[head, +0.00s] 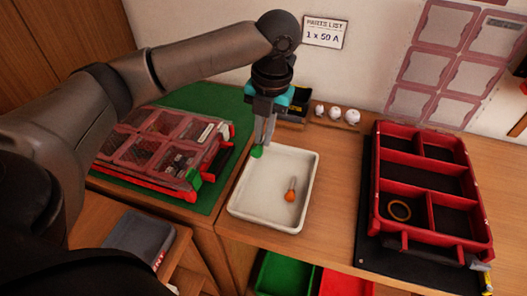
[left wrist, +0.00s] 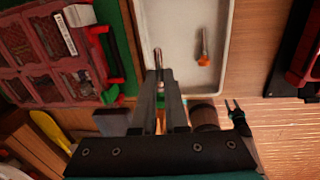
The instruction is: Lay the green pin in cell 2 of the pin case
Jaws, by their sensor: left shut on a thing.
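My left gripper (head: 262,143) points down over the left rear part of a white tray (head: 236,207). It is shut on the green pin (head: 257,152), whose green head shows at the fingertips. A red open case (head: 376,150) with several dark cells stands at the right. A second red case (head: 124,174) with clear-lidded cells lies at the left. I cannot tell which is the pin case, and I see no cell numbers.
An orange-headed pin (head: 290,193) lies in the tray. A brass-coloured ring (head: 399,210) lies in a front cell of the right case. Small white round objects (head: 336,113) stand by the wall. Bare wooden table lies between tray and right case. A grey bin (head: 140,238) is lower left.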

